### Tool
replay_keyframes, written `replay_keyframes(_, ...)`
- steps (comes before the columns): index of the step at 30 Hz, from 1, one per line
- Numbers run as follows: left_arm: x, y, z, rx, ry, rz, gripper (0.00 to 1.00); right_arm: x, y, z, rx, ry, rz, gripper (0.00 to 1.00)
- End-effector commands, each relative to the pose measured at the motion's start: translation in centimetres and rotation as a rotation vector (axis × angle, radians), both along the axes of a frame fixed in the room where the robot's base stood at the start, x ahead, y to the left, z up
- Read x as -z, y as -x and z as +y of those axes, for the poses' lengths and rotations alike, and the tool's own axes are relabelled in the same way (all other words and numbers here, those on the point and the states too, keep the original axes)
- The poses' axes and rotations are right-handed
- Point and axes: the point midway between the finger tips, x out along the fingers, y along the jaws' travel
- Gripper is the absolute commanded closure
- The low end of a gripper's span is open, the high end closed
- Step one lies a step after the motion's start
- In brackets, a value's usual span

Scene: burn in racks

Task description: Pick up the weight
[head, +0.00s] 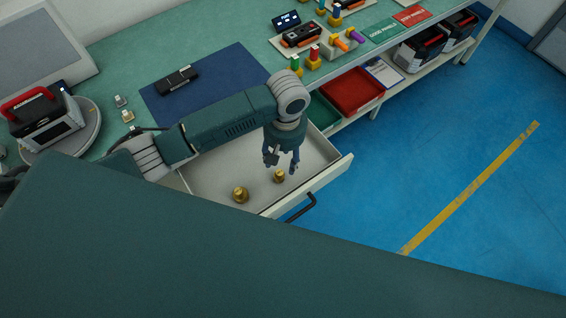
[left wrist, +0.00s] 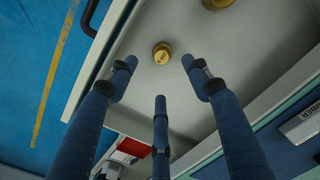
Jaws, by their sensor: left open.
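Two brass weights stand in the open drawer (head: 212,180). The larger weight (head: 240,194) is to the left, and the smaller weight (head: 279,176) is to the right. My left gripper (head: 282,166) is open and empty, above the drawer near the smaller weight. In the left wrist view the smaller weight (left wrist: 162,53) lies beyond and between the spread fingers (left wrist: 160,85), apart from them. The larger weight (left wrist: 218,3) is cut off by the top edge of that view. My right gripper is not in view.
The drawer's front wall and black handle (head: 301,208) face the blue floor. Above it, the green bench holds a dark blue mat (head: 205,84) with a black device (head: 177,79). A red bin (head: 352,91) is on the lower shelf to the right of the drawer.

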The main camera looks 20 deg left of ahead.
Motion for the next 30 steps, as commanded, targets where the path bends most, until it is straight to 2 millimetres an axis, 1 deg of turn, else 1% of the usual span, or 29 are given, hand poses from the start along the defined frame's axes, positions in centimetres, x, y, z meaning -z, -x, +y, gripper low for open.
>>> replay_keyframes(1,1.0,0.3,0.1,0.0,-0.004,0.007,0.51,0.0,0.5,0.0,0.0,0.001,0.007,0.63)
replay_keyframes(4,2.6,0.3,0.2,0.0,-0.002,0.006,0.51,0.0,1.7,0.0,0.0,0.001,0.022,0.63)
replay_keyframes(6,3.6,0.3,0.2,0.001,-0.002,0.005,0.51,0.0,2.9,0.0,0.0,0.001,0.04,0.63)
replay_keyframes(9,4.5,0.2,0.2,0.001,-0.002,0.003,0.51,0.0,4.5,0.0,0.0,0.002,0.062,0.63)
replay_keyframes(12,5.0,0.2,0.3,0.001,-0.001,0.002,0.51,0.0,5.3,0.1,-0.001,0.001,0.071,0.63)
replay_keyframes(14,5.7,0.2,0.4,0.001,-0.003,0.004,0.51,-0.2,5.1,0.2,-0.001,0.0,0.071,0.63)
replay_keyframes(16,6.7,0.1,0.6,0.0,-0.003,0.004,0.51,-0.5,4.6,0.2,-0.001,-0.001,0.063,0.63)
replay_keyframes(21,9.2,0.1,0.8,0.002,-0.002,0.004,0.51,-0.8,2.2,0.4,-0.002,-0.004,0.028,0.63)
replay_keyframes(23,9.6,0.1,0.8,0.002,-0.001,0.002,0.51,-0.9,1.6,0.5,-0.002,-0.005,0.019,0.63)
replay_keyframes(26,9.9,0.1,0.8,0.002,-0.001,0.002,0.51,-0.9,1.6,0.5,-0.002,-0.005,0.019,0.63)
replay_keyframes(30,9.9,0.1,0.8,0.002,0.0,0.001,0.51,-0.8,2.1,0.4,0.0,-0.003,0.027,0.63)
